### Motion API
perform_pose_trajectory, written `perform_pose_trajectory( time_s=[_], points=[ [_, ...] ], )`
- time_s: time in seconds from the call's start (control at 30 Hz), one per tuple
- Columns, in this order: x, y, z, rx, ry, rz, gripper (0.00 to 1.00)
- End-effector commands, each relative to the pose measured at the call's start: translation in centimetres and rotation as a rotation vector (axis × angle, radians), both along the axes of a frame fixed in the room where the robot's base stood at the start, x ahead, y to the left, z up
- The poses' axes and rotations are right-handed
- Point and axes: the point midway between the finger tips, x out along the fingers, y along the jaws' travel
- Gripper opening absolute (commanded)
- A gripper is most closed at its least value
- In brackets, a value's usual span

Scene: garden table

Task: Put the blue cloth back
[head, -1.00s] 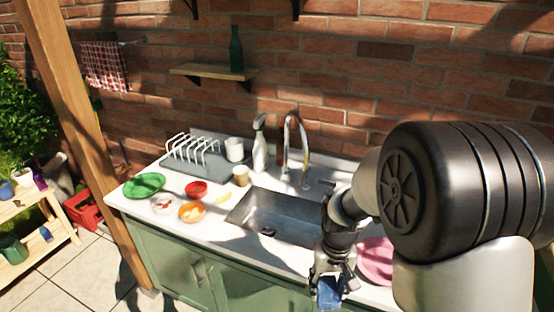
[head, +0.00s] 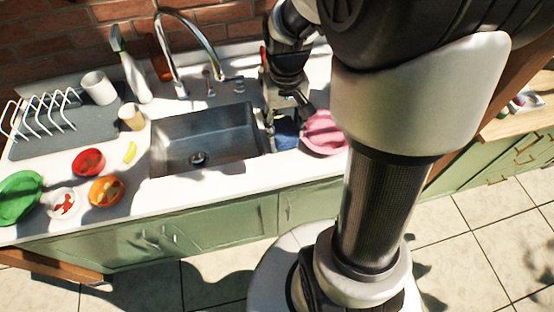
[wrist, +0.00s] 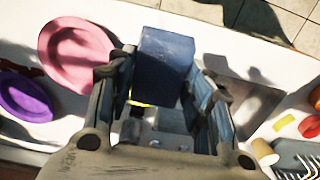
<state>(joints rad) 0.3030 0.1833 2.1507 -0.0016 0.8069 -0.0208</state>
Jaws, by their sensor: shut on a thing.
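The blue cloth (head: 286,134) is a small folded block. It shows clearly in the wrist view (wrist: 165,62), between the fingers of my gripper (wrist: 160,85). My gripper (head: 285,113) is shut on it, pointing down over the counter between the sink and the pink plate (head: 326,134). The cloth is at or just above the counter; I cannot tell if it touches. The fingers hide part of it.
The steel sink (head: 205,140) lies left of my gripper, with the tap (head: 185,45) behind. A purple dish (wrist: 22,97) shows in the wrist view. Bowls, a green plate (head: 18,196) and a dish rack (head: 45,118) stand further left.

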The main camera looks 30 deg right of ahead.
Motion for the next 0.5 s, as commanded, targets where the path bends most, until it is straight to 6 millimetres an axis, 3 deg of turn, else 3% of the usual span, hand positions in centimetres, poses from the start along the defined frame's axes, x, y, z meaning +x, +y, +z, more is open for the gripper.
perform_pose_trajectory(
  time_s=[0.03,0.3,0.5],
  points=[
    [-0.2,0.1,-2.1,0.002,0.008,0.000,0.28],
    [-0.1,0.1,-9.2,0.001,0.005,0.001,0.28],
    [0.0,0.0,-12.1,0.000,0.001,0.001,0.28]
  ],
)
